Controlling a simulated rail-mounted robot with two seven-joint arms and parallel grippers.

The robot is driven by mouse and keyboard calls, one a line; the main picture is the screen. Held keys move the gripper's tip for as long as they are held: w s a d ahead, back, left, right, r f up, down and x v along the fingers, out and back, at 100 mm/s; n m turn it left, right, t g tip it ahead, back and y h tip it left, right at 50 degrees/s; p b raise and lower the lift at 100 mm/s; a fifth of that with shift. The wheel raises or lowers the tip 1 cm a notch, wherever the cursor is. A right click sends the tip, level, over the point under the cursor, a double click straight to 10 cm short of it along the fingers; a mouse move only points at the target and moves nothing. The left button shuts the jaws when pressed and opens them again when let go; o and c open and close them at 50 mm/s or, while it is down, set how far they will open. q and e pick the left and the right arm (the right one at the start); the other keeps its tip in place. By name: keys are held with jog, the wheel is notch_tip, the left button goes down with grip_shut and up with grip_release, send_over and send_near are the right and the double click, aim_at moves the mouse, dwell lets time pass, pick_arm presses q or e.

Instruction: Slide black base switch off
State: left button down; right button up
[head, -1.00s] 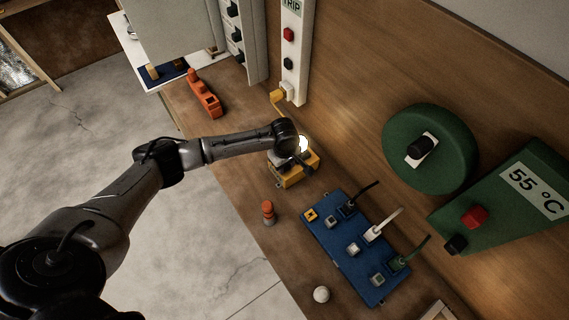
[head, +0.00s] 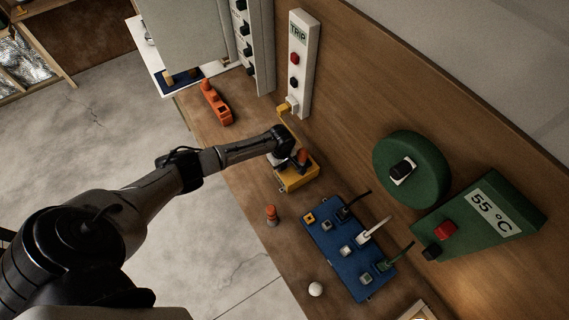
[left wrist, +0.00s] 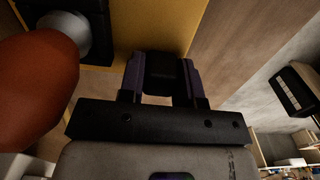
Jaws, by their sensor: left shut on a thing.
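The yellow base (head: 298,181) stands on the wooden bench, with an orange bulb (head: 303,156) that looks unlit. In the left wrist view the bulb (left wrist: 35,85) is large at the left, beside the yellow face (left wrist: 140,25) of the base. My left gripper (left wrist: 163,75) is at this face, its two fingers shut on the black base switch (left wrist: 163,68), one on each side. In the head view my left gripper (head: 285,160) is over the yellow base, and the switch is hidden there. My right gripper is in neither view.
A blue block with switches and cables (head: 335,262) is at the right of the yellow base. An orange-and-grey piece (head: 271,214) and a white ball (head: 315,289) stand near the bench edge. A white TRIP panel (head: 300,70) and a green dial (head: 425,165) are on the back wall.

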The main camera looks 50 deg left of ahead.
pick_arm(q)
jog(key=shift+a, duration=0.15)
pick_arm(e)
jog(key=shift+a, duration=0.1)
pick_arm(q)
jog(key=c, duration=1.2)
grip_release()
jog(key=o, duration=0.3)
jog(key=shift+w+a, duration=0.1)
jog(key=shift+w, duration=0.05)
jog(key=shift+o, duration=0.5)
notch_tip(320, 180, up, 14)
jog(key=p, duration=0.1)
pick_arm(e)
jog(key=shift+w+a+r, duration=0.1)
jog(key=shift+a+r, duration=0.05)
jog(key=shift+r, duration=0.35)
pick_arm(q)
jog(key=shift+f, duration=0.1)
